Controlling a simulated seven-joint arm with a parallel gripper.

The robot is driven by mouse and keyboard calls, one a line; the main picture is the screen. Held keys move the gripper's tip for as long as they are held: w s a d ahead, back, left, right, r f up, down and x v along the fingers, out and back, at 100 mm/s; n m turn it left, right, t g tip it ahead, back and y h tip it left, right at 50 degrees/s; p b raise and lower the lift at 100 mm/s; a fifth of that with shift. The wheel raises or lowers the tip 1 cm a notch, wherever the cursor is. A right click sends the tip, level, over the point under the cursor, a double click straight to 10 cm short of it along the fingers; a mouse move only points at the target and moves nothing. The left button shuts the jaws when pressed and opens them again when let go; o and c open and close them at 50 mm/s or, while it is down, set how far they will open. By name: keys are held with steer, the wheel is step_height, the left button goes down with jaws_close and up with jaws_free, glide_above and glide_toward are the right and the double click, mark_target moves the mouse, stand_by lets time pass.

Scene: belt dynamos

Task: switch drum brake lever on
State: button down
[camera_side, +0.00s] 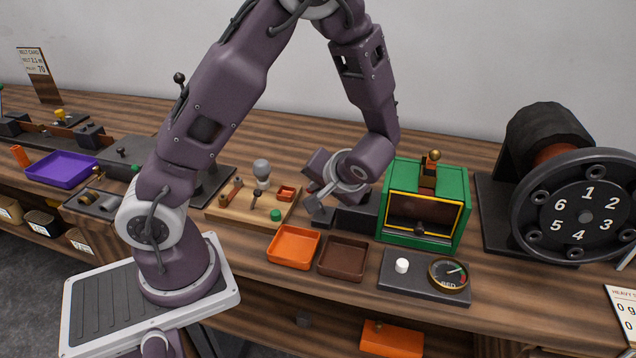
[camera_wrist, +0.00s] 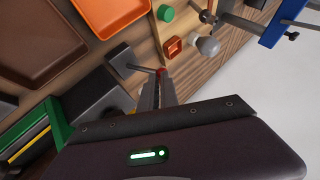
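I cannot tell for sure which part is the drum brake lever. A dark drum (camera_side: 545,130) stands at the right of the bench behind a large numbered wheel (camera_side: 590,207), and no lever on it shows clearly. My gripper (camera_side: 322,208) hangs over the bench left of the green box, in front of a low dark block (camera_side: 356,217). In the wrist view my gripper's narrow fingers (camera_wrist: 160,88) point away from the camera, close together, with red at the tip. A grey square-headed piece (camera_wrist: 121,58) on a thin rod shows beside them. Whether they touch it is unclear.
A green box (camera_side: 465,195) with a brass knob stands right of my gripper. Orange (camera_side: 293,247) and brown (camera_side: 343,258) trays lie in front. A wooden board (camera_side: 235,215) with small levers and a grey knob is to the left. A gauge panel (camera_side: 424,276) sits front right.

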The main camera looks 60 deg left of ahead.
steer(key=s+a+r+v, duration=0.1)
steer(key=s+v, duration=0.1)
steer(key=v, duration=1.1)
steer(key=s+d+r+m+t+h, duration=0.2)
steer(key=s+r+m+h, duration=0.1)
steer(key=s, duration=0.3)
steer(key=s+d+r+m+t+h, duration=0.3)
steer(key=s+m+h, duration=0.1)
steer(key=s+h, duration=0.2)
steer(key=shift+s+r, duration=0.2)
steer(key=shift+r, duration=0.2)
steer(key=shift+d, duration=0.15)
